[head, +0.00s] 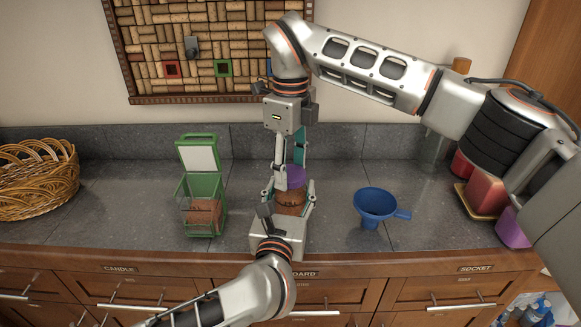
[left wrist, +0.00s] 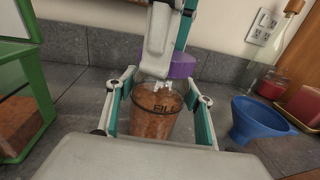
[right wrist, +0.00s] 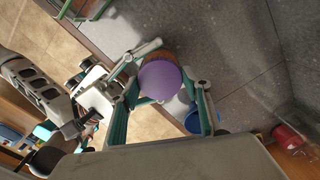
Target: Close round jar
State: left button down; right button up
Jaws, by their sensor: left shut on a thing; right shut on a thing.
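The round jar (head: 290,203) is clear with brown contents and stands upright near the counter's front edge. My left gripper (head: 289,195) is shut around its sides from the front; the jar also shows between its fingers in the left wrist view (left wrist: 152,122). The purple lid (head: 295,178) is at the top of the jar. My right gripper (head: 291,170) reaches down from above and is shut on the lid. The lid fills the space between its fingers in the right wrist view (right wrist: 158,80), with a brown edge of the jar behind. The fingers partly hide the rim, so I cannot tell whether the lid is seated.
A green-framed container (head: 204,222) with a brown block stands left of the jar. A blue funnel (head: 375,203) stands to the right.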

jog(key=m, duration=0.6)
jog(key=shift+m, duration=0.4)
jog(key=m, duration=0.6)
jog(key=shift+m, duration=0.3)
jog(key=o, duration=1.3)
notch_tip(320, 180, up, 12)
pick_arm(q)
jog(key=c, duration=0.8)
grip_release()
jog(key=shift+c, duration=0.2)
